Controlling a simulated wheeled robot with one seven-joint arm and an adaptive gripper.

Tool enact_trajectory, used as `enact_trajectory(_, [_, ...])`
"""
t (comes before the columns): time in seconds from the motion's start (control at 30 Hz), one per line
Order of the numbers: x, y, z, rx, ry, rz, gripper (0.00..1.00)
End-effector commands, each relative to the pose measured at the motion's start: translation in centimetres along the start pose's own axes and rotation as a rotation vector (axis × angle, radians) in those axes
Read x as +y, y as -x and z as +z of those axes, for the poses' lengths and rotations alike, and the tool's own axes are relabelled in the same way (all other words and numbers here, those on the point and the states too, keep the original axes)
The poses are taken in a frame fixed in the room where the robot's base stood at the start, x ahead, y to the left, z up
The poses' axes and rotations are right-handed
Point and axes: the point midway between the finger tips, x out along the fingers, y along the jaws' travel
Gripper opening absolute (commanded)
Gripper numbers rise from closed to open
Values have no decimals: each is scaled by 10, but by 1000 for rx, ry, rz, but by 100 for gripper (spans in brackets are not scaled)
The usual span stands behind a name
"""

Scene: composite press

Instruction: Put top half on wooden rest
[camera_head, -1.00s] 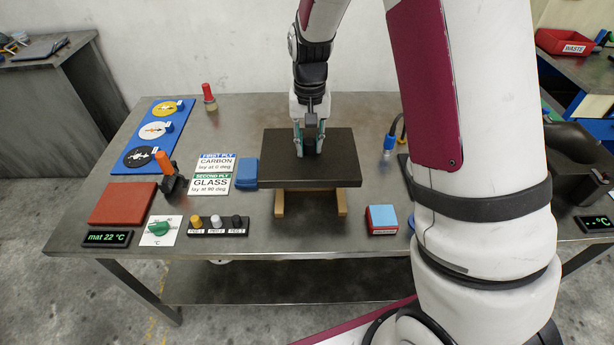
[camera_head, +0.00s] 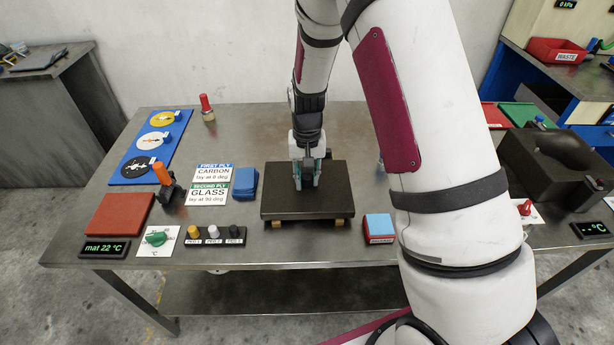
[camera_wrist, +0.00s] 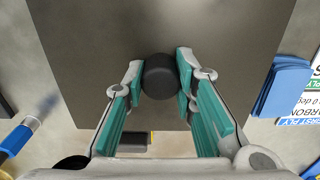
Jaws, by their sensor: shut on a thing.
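The top half, a flat dark slab (camera_head: 280,206), is in the middle of the table in the head view. It lies level on or just above the wooden rest (camera_head: 335,222), which shows only as small wood ends under its front edge. I cannot tell whether they touch. My gripper (camera_head: 308,178) is over the slab, shut on its dark round knob. In the wrist view the knob (camera_wrist: 160,78) sits between the teal fingers, with the slab (camera_wrist: 235,60) filling the view behind it.
A blue block (camera_head: 245,184) and a ply sign (camera_head: 210,185) lie left of the slab. A blue-topped red box (camera_head: 379,227) is at its right front. A dark mould (camera_head: 555,160) stands at the far right. Bare table lies in front of the slab.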

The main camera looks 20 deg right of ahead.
Motion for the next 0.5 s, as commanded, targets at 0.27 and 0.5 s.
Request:
enact_trajectory(0.27, [0,-3,0,-1,0,0,45])
enact_trajectory(0.5, [0,-2,0,-1,0,0,45])
